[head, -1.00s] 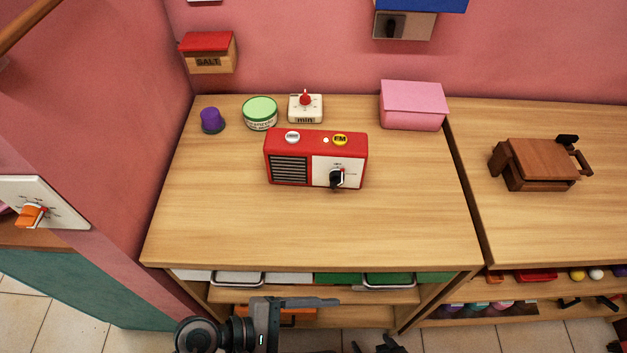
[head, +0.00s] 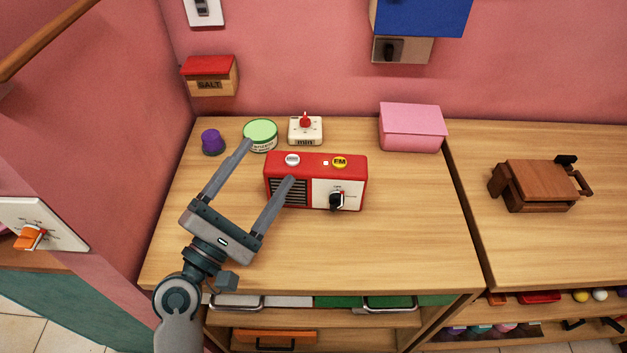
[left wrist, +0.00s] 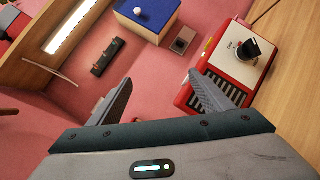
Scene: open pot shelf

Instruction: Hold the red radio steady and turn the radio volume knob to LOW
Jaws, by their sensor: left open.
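The red radio (head: 316,168) stands upright on the wooden counter, with a dark speaker grille on its left front and a white panel on its right. The black volume knob (head: 336,201) is on that panel; its setting is too small to read. In the left wrist view the radio (left wrist: 196,103) and knob (left wrist: 250,48) show at upper right. My left gripper (head: 267,163) is open at the radio's left end. One finger overlaps the grille in the picture; the other is left of the radio, near the green tin. Contact cannot be told. My right gripper is out of view.
Behind the radio stand a purple cup (head: 212,142), a green-lidded tin (head: 260,134), a white timer (head: 305,131) and a pink box (head: 412,128). A brown wooden object (head: 537,186) is on the right counter. The counter in front of the radio's right half is clear.

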